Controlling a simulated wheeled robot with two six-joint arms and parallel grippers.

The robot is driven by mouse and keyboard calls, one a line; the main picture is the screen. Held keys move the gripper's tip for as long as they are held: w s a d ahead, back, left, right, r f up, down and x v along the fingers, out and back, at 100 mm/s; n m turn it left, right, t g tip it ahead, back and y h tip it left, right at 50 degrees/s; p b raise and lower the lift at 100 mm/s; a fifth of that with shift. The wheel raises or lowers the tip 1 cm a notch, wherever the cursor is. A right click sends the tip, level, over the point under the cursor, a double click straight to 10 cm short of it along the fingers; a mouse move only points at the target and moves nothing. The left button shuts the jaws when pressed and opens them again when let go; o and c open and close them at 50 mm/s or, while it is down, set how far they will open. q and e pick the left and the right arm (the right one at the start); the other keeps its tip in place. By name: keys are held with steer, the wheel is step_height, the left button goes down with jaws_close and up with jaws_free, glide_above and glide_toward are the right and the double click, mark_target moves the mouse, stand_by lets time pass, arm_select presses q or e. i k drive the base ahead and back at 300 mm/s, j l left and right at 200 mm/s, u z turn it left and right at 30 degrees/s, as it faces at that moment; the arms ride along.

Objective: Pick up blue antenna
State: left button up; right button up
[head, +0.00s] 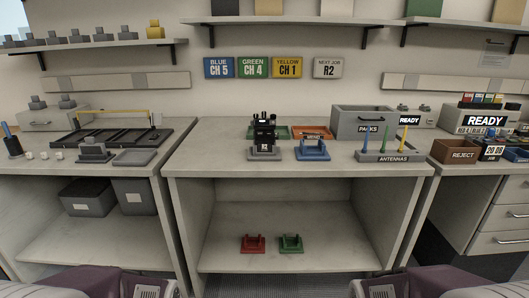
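The blue antenna (365,138) stands upright in the grey rack labelled ANTENNAS (385,157), at the right of the middle bench. A green antenna (382,139) and a yellow antenna (402,138) stand upright to its right in the same rack. Neither of my grippers is in view, so their distance from the antenna and their opening cannot be seen.
Left of the rack are a blue cradle (312,151) and a dark radio on a grey base (264,140). A grey PACKS bin (362,123) stands behind the antennas. A brown REJECT bin (456,150) is to the right. The bench's front middle is clear.

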mark_target(365, 150)
steer(key=i+z, duration=0.1)
steer(key=z, duration=0.25)
steer(key=i+z, duration=0.15)
steer(key=z, duration=0.15)
steer(key=i+z, duration=0.1)
steer(key=z, duration=0.25)
